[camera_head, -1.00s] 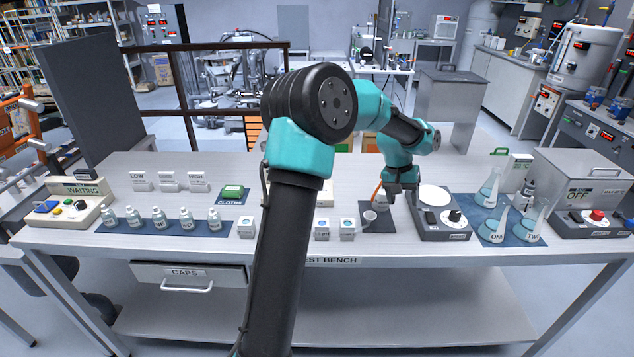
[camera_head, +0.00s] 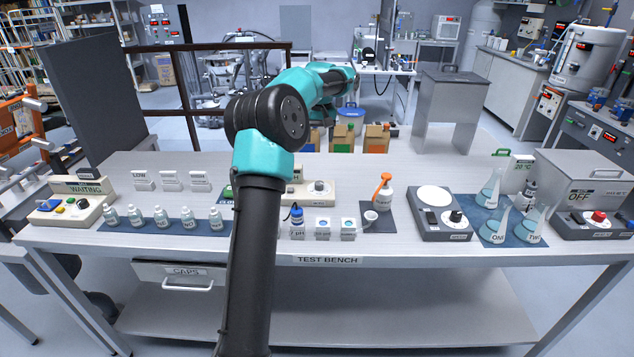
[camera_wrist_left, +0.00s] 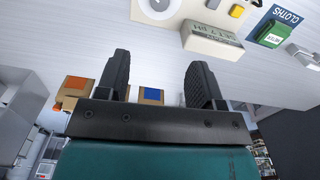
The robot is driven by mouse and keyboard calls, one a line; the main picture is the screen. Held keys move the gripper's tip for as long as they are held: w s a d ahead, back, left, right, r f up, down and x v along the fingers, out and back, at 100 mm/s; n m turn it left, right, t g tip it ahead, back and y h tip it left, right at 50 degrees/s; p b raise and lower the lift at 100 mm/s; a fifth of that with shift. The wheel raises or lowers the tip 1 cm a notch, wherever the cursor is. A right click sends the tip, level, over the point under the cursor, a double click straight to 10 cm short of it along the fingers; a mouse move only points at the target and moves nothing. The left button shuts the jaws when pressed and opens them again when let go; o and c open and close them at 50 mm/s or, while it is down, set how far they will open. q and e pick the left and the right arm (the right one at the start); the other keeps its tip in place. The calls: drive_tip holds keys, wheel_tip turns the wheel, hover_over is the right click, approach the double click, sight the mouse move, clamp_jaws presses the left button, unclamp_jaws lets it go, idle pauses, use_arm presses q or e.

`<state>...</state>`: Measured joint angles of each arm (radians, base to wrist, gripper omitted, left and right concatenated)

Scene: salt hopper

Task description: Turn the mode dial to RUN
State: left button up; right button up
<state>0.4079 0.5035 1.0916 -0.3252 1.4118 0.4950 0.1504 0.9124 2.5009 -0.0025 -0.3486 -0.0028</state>
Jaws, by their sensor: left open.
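A cream box in the middle of the bench (camera_head: 300,200) carries a dial, a dark knob on a white disc (camera_head: 319,187). My left arm covers part of the box's left side. In the left wrist view the cream box (camera_wrist_left: 213,38) shows upside down at the top, with the dial (camera_wrist_left: 157,7) cut by the top edge. I cannot read the dial's setting. My left gripper (camera_wrist_left: 160,62) is open and empty, apart from the dial. In the head view its fingers are hidden behind the arm. My right gripper is not in view.
In front of the box stand a blue-capped bottle (camera_head: 297,220) and small white cups (camera_head: 322,227). An orange-topped bottle (camera_head: 384,192) and a stirrer plate (camera_head: 440,215) stand to the right. A green cloths pack (camera_wrist_left: 272,34) is beside the box.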

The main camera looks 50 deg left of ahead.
sight(319, 182)
use_arm(q)
drive_tip(key=shift+f, duration=0.1)
wheel_tip(319, 182, down, 17)
drive_tip(key=shift+f, duration=0.15)
idle(0.5)
drive_tip(key=shift+c, duration=0.2)
drive_tip(key=c, duration=0.9)
